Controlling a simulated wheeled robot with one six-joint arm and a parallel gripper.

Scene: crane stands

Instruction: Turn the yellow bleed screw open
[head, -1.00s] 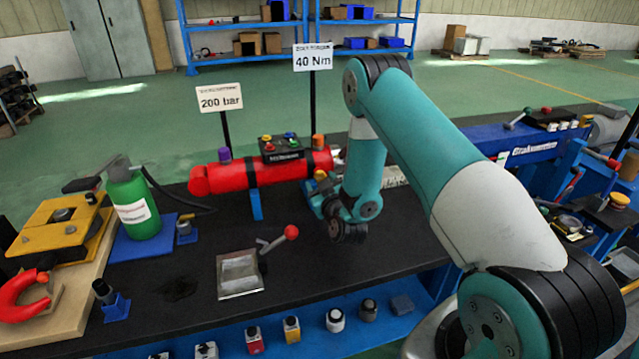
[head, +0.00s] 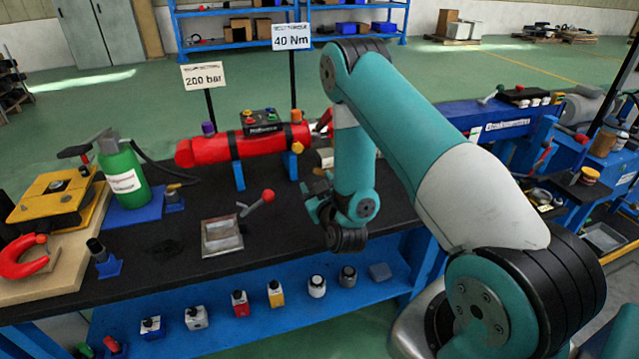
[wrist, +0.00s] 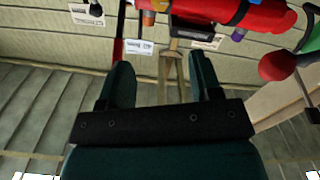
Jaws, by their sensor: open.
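A small yellow knob, likely the bleed screw (head: 297,147), sits at the right end of the red cylinder (head: 215,149) on the dark bench. My gripper (head: 312,199) hangs over the bench in front of and to the right of this knob, apart from it. Part of the red cylinder (wrist: 268,17) shows at the top right of that view, beyond the fingertips.
A lever with a red knob (head: 267,196) rises beside a metal tray (head: 206,249), left of my gripper. A green bottle (head: 122,178) stands further left. Two signs on posts, reading 200 bar (head: 204,76) and 40 Nm (head: 291,37), stand behind the cylinder.

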